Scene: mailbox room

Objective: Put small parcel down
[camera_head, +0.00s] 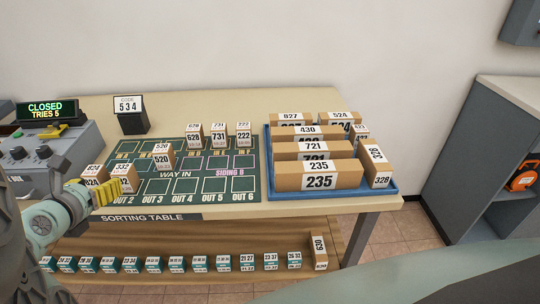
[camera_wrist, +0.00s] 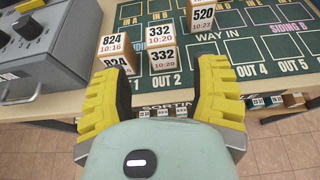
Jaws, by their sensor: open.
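The small parcel marked 332 (camera_head: 126,181) stands upright on the near-left part of the green sorting mat (camera_head: 152,187), by OUT 2. It also shows in the wrist view (camera_wrist: 162,57), between and just beyond the fingertips, with clear gaps on both sides. My gripper (camera_head: 98,194) is open and empty at the table's near-left edge; its yellow fingers also spread wide in the wrist view (camera_wrist: 160,90). Parcel 824 (camera_head: 93,171) stands to the left of 332, partly hidden by my gripper. Parcel 520 (camera_head: 162,158) stands farther back to the right.
Parcels 628 (camera_head: 194,136), 731 (camera_head: 218,136) and 222 (camera_head: 243,136) stand at the mat's back. A blue tray (camera_head: 330,195) of larger parcels is at right. A grey control box (camera_head: 50,155) is at left. A lower shelf (camera_head: 190,244) holds several small boxes.

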